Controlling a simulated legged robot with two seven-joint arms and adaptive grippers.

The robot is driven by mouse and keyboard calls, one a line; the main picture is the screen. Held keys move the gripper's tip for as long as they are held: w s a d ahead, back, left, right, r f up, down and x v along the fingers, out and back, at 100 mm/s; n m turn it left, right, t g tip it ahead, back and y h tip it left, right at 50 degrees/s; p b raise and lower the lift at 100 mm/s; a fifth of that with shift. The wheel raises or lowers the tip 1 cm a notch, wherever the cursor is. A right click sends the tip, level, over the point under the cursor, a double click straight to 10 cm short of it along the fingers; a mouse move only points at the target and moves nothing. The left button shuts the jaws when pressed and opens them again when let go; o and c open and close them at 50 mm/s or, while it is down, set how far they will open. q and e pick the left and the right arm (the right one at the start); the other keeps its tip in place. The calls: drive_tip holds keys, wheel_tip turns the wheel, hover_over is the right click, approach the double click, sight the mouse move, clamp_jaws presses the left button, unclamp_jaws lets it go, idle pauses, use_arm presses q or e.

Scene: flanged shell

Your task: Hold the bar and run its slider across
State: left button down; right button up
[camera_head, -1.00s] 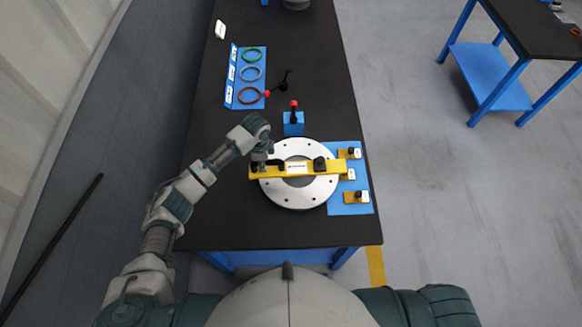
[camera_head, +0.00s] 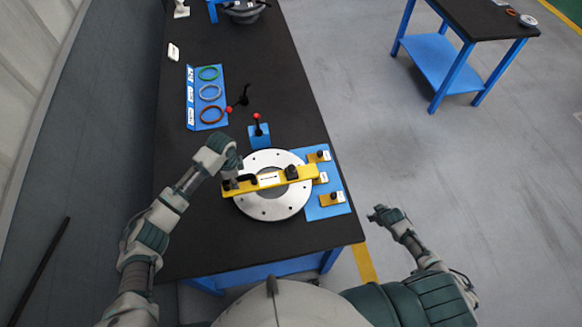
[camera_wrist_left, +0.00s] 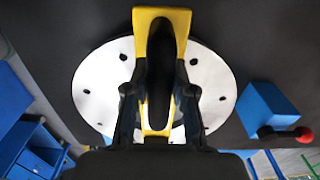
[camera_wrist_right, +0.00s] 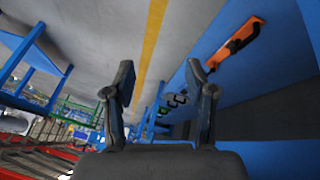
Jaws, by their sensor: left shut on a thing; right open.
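A yellow bar (camera_head: 270,181) lies across a round silver flange (camera_head: 272,210) with bolt holes, on the black table. A black slider block (camera_head: 291,173) sits on the bar, right of its middle. My left gripper (camera_head: 234,183) is at the bar's left end. In the left wrist view its fingers (camera_wrist_left: 158,95) are shut on the black handle (camera_wrist_left: 161,60) of the yellow bar. My right gripper (camera_head: 386,214) is off the table's right side, apart from the bar. In the right wrist view its fingers (camera_wrist_right: 160,88) are open and empty.
A blue mat (camera_head: 322,208) with yellow blocks (camera_head: 331,199) lies right of the flange. A blue block with a red-knobbed lever (camera_head: 258,134) stands behind it. A blue board (camera_head: 191,100) with coloured rings lies farther back.

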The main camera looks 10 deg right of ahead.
drive_tip(key=w+a+r+t+y, duration=0.1)
drive_tip(key=w+a+r+t, duration=0.1)
drive_tip(key=w+a+r, duration=0.65)
drive_tip(key=w+a+r+t+y, duration=0.1)
drive_tip(key=w+a+r, duration=0.2)
drive_tip(key=r, duration=1)
drive_tip(key=w+a+r+t+y, duration=0.2)
drive_tip(key=w+a+r, duration=0.35)
drive_tip(key=r, duration=0.55)
drive_tip(key=s+a+r, duration=0.2)
drive_tip(key=a+r, duration=0.1)
drive_tip(key=a, duration=0.3)
drive_tip(key=n+g+y, duration=0.1)
drive_tip(key=g, duration=0.1)
approach(292, 168)
drive_tip(key=x, duration=0.9)
drive_tip(key=shift+w+a+f, duration=0.25)
drive_tip(key=shift+w+f, duration=0.25)
